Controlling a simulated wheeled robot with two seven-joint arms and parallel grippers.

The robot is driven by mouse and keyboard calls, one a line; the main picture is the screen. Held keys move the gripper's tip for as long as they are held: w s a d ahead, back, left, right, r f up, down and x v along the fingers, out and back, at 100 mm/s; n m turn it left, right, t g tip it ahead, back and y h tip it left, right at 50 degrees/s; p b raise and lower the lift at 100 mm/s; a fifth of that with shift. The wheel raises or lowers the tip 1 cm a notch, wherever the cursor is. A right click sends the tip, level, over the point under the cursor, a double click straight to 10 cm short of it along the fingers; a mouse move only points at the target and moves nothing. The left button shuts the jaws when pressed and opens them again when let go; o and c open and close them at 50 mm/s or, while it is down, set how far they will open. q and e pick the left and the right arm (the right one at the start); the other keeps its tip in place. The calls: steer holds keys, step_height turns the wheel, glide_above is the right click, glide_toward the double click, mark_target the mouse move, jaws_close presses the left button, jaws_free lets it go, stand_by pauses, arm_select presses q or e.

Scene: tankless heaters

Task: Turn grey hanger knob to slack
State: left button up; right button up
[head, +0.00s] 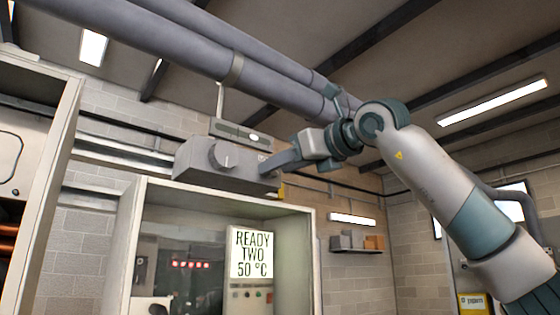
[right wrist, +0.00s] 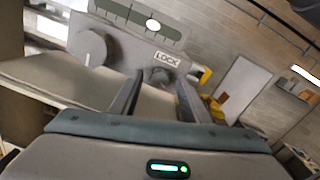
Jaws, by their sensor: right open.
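A grey box (head: 205,178) hangs under the thick pipes, above the glass-fronted cabinet. A large round grey knob (head: 223,154) is on its face; it also shows at the left in the right wrist view (right wrist: 88,48). A smaller dark grey knob (right wrist: 160,76) sits below a white LOCK label (right wrist: 167,59). I cannot tell which knob is the hanger knob. My right gripper (head: 268,167) is at the right end of the box. In the right wrist view my right gripper (right wrist: 157,97) is open, its fingers either side of the smaller knob. Contact is unclear. My left gripper is out of view.
A green scale strip (head: 240,132) with a white dot is above the box. A yellow part (right wrist: 205,75) is close to the right finger. Thick pipes (head: 215,60) run overhead. The cabinet's display (head: 251,254) reads READY TWO 50 °C. A wall shelf (head: 356,250) is farther right.

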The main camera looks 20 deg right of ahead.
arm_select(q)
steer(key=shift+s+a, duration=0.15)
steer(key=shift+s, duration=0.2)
arm_select(e)
steer(key=shift+w+a, duration=0.1)
steer(key=shift+w, duration=0.2)
steer(key=c, duration=1.1)
steer(key=shift+o, duration=0.2)
